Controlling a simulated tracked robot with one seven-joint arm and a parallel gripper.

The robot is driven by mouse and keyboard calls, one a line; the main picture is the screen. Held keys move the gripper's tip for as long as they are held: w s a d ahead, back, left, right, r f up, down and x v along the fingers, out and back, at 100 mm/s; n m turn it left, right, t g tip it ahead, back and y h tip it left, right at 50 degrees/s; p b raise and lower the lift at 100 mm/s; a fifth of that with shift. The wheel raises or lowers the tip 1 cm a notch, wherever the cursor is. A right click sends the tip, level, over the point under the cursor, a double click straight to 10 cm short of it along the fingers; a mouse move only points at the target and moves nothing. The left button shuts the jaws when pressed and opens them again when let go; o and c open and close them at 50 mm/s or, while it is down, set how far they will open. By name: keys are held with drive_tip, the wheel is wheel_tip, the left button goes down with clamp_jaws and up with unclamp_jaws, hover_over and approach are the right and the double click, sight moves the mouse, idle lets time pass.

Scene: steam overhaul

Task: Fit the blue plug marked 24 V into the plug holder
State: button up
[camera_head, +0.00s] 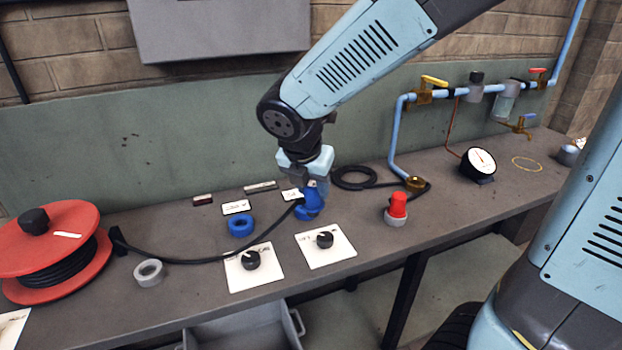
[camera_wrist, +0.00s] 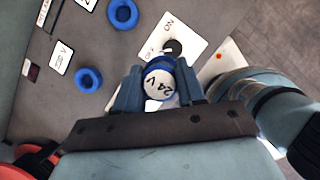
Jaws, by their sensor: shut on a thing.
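The blue plug (camera_wrist: 160,82) is between the fingers of my gripper (camera_wrist: 160,90), its pale end marked 24 V facing the wrist camera. In the head view my gripper (camera_head: 306,178) points down over the bench, shut on the plug. A black cable (camera_head: 205,257) runs from there to the red reel. Two blue ring-shaped holders lie on the bench: a left one (camera_head: 241,226) beside a label (camera_head: 237,207), also in the wrist view (camera_wrist: 88,79), and another (camera_wrist: 122,14) at the wrist view's top. In the head view, blue parts overlap below my gripper; contact cannot be told.
Two switch cards (camera_head: 254,267) (camera_head: 325,245) lie along the front. The red cable reel (camera_head: 52,238) and a grey ring (camera_head: 149,272) are at left. A red button (camera_head: 397,206), black hose coil (camera_head: 354,178), gauge (camera_head: 479,163) and blue piping (camera_head: 396,140) are at right.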

sight(312, 205)
drive_tip(key=shift+f, duration=2.55)
drive_tip(key=shift+a, duration=0.1)
drive_tip(key=s+a, duration=0.1)
drive_tip(key=a, duration=1)
drive_tip(key=shift+s+a, duration=0.35)
drive_tip(key=shift+a, duration=0.1)
drive_tip(key=s+a, duration=0.1)
drive_tip(key=a, duration=1)
drive_tip(key=shift+s+a, duration=0.35)
drive_tip(key=s+a, duration=0.1)
drive_tip(key=a, duration=1.1)
drive_tip(key=shift+s, duration=0.4)
drive_tip(key=shift+a, duration=0.35)
